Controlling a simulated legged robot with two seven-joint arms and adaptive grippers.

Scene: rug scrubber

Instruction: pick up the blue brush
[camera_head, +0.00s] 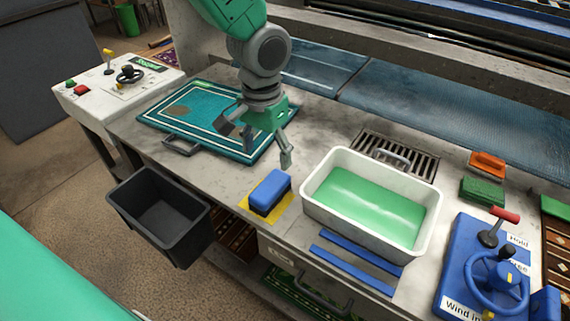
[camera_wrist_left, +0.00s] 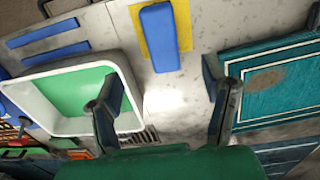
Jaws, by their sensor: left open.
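The blue brush (camera_head: 270,189) has a blue top and a dark underside. It sits on a yellow patch (camera_head: 282,212) on the grey counter, left of the white basin. In the left wrist view the blue brush (camera_wrist_left: 159,38) lies beyond the gap between my fingers, over the yellow patch (camera_wrist_left: 184,20). My left gripper (camera_head: 257,146) is open and empty above the counter, behind the brush and apart from it. It also shows in the left wrist view (camera_wrist_left: 162,97) with its fingers spread wide. My right gripper is not in view.
A white basin (camera_head: 317,211) of green liquid stands right of the brush. A teal rug board (camera_head: 180,112) lies to the left. A black bin (camera_head: 160,205) hangs at the front edge. Two blue strips (camera_head: 355,264) lie before the basin. A blue wheel control (camera_head: 490,275) stands far right.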

